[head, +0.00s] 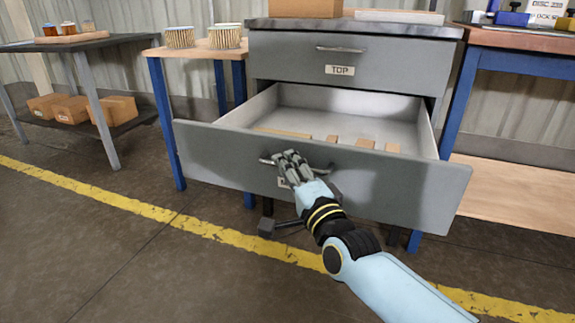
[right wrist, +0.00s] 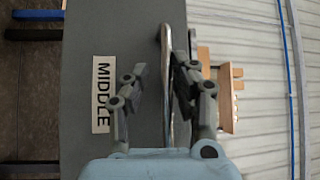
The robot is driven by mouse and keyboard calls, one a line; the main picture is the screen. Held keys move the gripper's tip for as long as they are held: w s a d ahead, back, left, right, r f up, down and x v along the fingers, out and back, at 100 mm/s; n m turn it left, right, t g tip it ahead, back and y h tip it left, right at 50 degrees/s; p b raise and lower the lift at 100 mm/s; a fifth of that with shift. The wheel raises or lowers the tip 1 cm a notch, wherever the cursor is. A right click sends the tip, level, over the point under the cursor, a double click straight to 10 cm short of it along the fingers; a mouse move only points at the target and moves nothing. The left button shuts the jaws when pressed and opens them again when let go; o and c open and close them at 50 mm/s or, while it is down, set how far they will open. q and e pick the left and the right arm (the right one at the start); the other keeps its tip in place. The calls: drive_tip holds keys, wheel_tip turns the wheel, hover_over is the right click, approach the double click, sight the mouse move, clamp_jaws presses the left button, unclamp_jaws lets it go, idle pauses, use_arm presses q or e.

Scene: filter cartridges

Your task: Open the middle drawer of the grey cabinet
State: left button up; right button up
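The grey cabinet (head: 440,75) stands in the middle of the head view. Its middle drawer (head: 400,188) is pulled far out, and its pale inside shows. The top drawer (head: 400,66), labelled TOP, is shut. My right gripper (head: 288,160) is at the middle drawer's bar handle (head: 265,160), partly covering it. In the right wrist view the handle (right wrist: 165,45) runs between the fingers of the right gripper (right wrist: 160,75). A gap shows between the left finger and the bar, so the gripper looks open. The MIDDLE label (right wrist: 102,94) is beside it. My left gripper is out of view.
Several wooden blocks (head: 365,143) lie in the open drawer. A small table with ribbed filter cartridges (head: 180,38) stands left of the cabinet, and a blue-legged bench (head: 520,60) stands right. The floor in front, with a yellow line (head: 120,201), is largely clear.

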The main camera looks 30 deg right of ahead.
drive_tip(key=shift+o, duration=0.6)
drive_tip(key=shift+r, duration=0.15)
drive_tip(key=s+f, duration=0.1)
drive_tip(key=s, duration=1)
drive_tip(key=shift+s+a+f, duration=0.3)
drive_tip(key=shift+s+a, duration=0.1)
